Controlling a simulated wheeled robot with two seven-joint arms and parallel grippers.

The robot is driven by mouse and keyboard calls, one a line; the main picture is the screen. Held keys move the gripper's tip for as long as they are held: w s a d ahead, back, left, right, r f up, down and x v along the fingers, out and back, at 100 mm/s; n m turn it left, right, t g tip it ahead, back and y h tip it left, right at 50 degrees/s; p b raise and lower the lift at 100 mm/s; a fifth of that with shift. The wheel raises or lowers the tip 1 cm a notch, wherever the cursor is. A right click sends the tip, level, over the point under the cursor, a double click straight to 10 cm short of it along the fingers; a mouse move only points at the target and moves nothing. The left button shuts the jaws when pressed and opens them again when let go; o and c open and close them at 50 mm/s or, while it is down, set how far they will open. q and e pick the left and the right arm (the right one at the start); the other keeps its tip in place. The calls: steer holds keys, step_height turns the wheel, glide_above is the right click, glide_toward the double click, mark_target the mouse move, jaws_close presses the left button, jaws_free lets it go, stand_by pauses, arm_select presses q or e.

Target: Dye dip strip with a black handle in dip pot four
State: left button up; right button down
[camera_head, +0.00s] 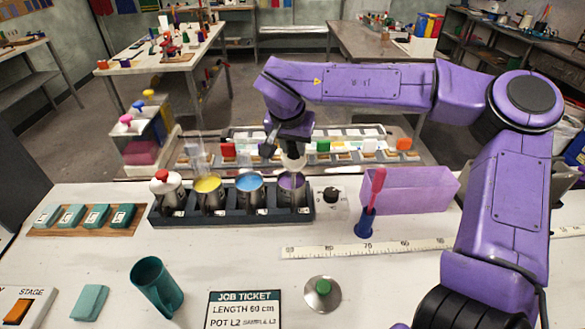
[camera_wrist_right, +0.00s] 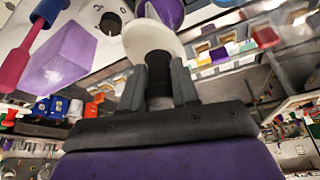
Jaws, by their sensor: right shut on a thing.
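A black rack (camera_head: 228,220) holds a row of metal pots. The leftmost has a white lid with a red knob (camera_head: 163,176); the others show yellow (camera_head: 208,184), blue (camera_head: 249,181) and purple dye. The purple pot (camera_head: 292,190) is fourth from the left; part of it shows in the right wrist view (camera_wrist_right: 168,12). My right gripper (camera_head: 287,140) is above it, pointing down, shut on a black handle (camera_wrist_right: 158,62). A white round piece (camera_wrist_right: 153,40) sits on the handle, close over the purple pot. Any strip below it is hidden. My left gripper is out of view.
A dial (camera_head: 331,195), a blue holder with a red-handled tool (camera_head: 371,200) and a lilac bin (camera_head: 415,190) stand right of the rack.

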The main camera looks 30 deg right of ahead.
mark_target(292, 159)
steer(key=shift+w+f, duration=0.2)
steer(key=shift+f, duration=0.75)
steer(key=shift+s+f+b, duration=0.2)
steer(key=shift+f+b, duration=0.35)
steer(key=shift+f, duration=0.4)
steer(key=shift+w+f+b, duration=0.15)
steer(key=shift+f+b, duration=0.2)
steer(key=shift+f, duration=0.85)
steer(key=shift+w+d+r+p, duration=0.1)
steer(key=shift+w+d+p, duration=0.1)
steer(key=shift+p, duration=0.6)
